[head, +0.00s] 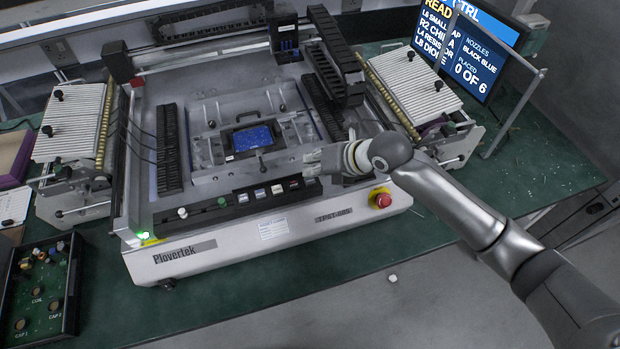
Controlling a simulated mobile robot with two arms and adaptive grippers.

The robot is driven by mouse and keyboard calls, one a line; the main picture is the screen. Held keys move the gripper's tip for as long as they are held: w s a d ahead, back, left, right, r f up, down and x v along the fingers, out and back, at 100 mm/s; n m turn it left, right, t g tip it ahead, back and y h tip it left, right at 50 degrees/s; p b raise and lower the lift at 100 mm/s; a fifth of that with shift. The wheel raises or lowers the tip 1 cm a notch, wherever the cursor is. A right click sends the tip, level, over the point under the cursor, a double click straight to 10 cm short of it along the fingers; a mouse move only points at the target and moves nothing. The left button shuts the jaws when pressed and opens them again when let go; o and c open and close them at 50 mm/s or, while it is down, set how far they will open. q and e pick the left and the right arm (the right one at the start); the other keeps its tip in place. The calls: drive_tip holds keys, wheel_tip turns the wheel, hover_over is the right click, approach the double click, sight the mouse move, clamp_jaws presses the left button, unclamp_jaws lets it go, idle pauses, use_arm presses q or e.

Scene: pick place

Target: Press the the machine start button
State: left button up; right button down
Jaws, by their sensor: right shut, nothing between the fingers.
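The white machine (290,230), labelled Plovertek, stands on the green bench. Its black front control strip (237,206) carries a row of small controls: a white knob (182,212), a small green button (221,202), several pale, bluish and red square buttons (277,189). Which one is the start button cannot be read. My right gripper (310,163) is shut and empty; it reaches in from the right, just above and behind the right end of the strip, and appears apart from the buttons. My left gripper is not in view.
A red emergency-stop knob (381,199) sits at the machine's front right, below my right wrist. A blue board (252,138) lies in the central fixture. A black parts tray (40,290) is at front left. A monitor (480,55) stands back right.

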drive_tip(key=shift+f, duration=0.15)
drive_tip(key=shift+f+b, duration=0.3)
drive_tip(key=shift+f+b, duration=0.35)
drive_tip(key=shift+f, duration=0.05)
idle(0.7)
idle(0.4)
drive_tip(key=shift+r+p, duration=0.65)
drive_tip(key=shift+r, duration=0.2)
drive_tip(key=shift+r, duration=0.1)
